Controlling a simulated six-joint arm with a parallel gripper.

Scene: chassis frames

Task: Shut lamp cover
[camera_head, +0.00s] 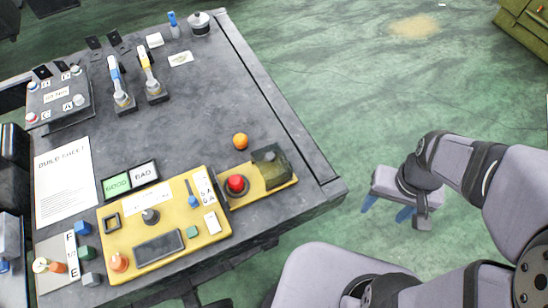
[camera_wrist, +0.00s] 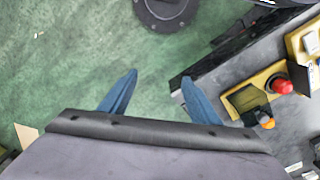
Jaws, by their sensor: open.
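A dark olive, box-like piece, which looks like the lamp cover (camera_head: 271,170), sits on a small yellow base (camera_head: 250,196) near the table's right edge. A dark panel stands at its back; I cannot tell surely how the cover is hinged or how far it is open. In the wrist view the cover (camera_wrist: 243,99) is right of my fingers, beside a red button (camera_wrist: 279,85). The red button also shows in the head view (camera_head: 236,184). My gripper (camera_head: 387,209) is open and empty, off the table's right side above the floor. Its blue fingers are apart in the wrist view (camera_wrist: 159,78).
An orange ball (camera_head: 240,141) is on the table just behind the cover. A yellow control panel (camera_head: 180,238) with knobs lies to the left. The table's right edge (camera_head: 282,103) lies between my gripper and the cover. Floor around my gripper is clear.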

